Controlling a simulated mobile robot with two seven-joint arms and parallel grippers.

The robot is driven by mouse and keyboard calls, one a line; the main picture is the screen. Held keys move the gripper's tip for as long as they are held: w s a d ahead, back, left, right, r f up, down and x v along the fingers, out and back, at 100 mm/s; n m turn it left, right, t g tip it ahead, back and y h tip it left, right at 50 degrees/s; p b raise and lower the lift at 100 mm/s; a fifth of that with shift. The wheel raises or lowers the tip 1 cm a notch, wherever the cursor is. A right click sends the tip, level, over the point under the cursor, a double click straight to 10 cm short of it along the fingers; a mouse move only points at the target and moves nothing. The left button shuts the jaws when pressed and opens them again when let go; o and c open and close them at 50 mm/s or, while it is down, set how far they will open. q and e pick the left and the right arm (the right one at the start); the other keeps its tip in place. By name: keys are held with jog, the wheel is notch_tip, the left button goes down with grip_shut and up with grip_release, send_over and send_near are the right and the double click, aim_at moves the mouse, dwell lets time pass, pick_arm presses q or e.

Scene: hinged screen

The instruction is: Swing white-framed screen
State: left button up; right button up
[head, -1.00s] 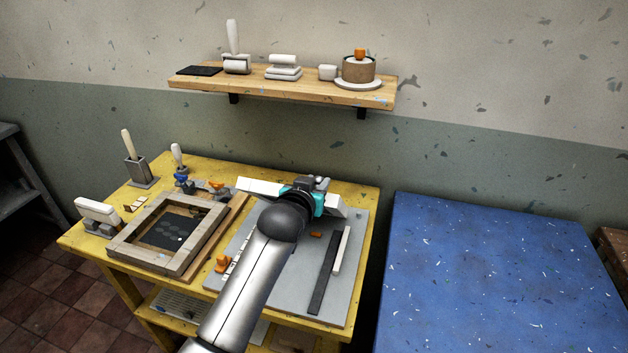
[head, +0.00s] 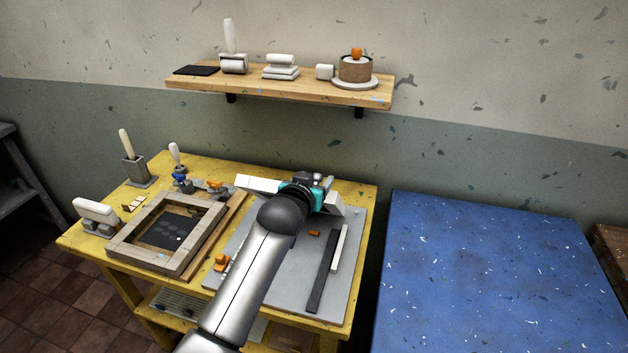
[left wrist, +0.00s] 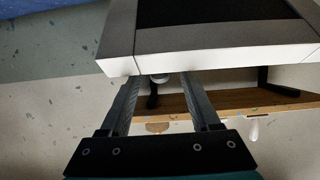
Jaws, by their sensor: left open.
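The white-framed screen (head: 257,184) shows in the head view as a narrow, nearly edge-on white bar above the back of the grey board, partly hidden by my left arm. In the left wrist view its white frame (left wrist: 210,54) and dark panel fill the top. My left gripper (head: 312,190) is at the screen, and its fingertips are hard to make out in the head view. In the left wrist view the gripper (left wrist: 163,82) is open, with its two fingers apart and their tips at the frame's near edge. I cannot tell whether they touch it. My right gripper is not in view.
A beige-framed screen (head: 190,262) lies flat on the yellow table's left side. The grey board (head: 275,290) carries dark and white strips. A wooden shelf (head: 290,91) with several tools hangs on the wall behind. A blue-topped surface (head: 490,270) on the right is clear.

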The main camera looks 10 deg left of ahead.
pick_arm(q)
jog(key=shift+s, duration=0.1)
jog(key=v, duration=1.5)
jog(key=shift+p, duration=0.3)
